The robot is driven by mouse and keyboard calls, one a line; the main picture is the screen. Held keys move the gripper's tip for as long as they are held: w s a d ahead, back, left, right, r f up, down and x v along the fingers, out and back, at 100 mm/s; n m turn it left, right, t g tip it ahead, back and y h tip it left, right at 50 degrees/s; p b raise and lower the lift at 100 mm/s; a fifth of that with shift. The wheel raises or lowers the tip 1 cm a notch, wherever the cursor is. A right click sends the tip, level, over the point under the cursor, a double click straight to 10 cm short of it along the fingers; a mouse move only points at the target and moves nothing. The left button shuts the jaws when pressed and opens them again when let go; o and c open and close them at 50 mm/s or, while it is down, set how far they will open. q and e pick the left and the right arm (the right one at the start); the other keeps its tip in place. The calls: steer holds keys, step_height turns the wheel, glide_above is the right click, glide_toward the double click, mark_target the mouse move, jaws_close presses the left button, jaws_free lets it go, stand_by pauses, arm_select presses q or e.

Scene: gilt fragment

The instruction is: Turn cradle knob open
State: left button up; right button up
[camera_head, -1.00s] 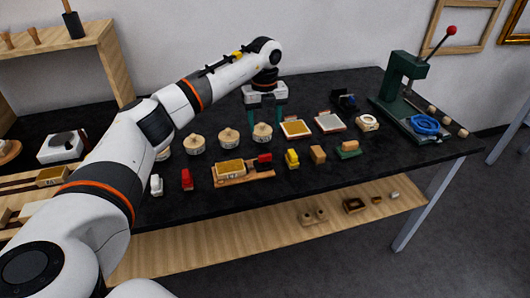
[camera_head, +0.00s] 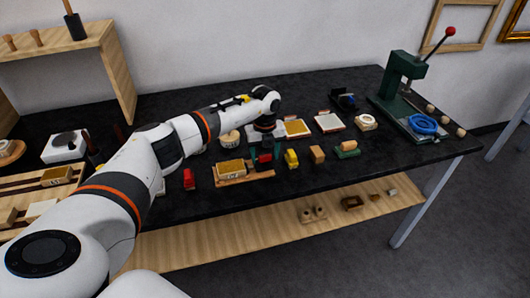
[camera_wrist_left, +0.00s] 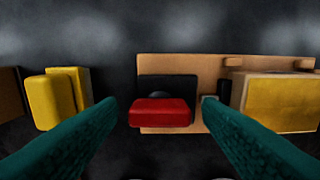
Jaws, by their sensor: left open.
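The cradle (camera_head: 246,181) is a light wooden base on the black table, holding a block with a gold face (camera_head: 230,168). Its red knob (camera_head: 264,159) is at the right end, partly hidden by my gripper in the head view. My left gripper (camera_head: 265,158) is open over that end. In the left wrist view, the red knob (camera_wrist_left: 161,111) lies in front of a black block, between the two teal fingers (camera_wrist_left: 160,118) and a little beyond their tips. Nothing is between the fingers' pads. My right gripper is not in view.
A yellow block (camera_head: 291,158) stands just right of the cradle, and also shows in the left wrist view (camera_wrist_left: 56,98). A wooden block (camera_head: 317,154) and a green-based piece (camera_head: 347,149) stand farther right. A red piece (camera_head: 190,179) is on the left. A green press (camera_head: 400,85) stands at the back right.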

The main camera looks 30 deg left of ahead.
arm_select(q)
steer(key=c, duration=1)
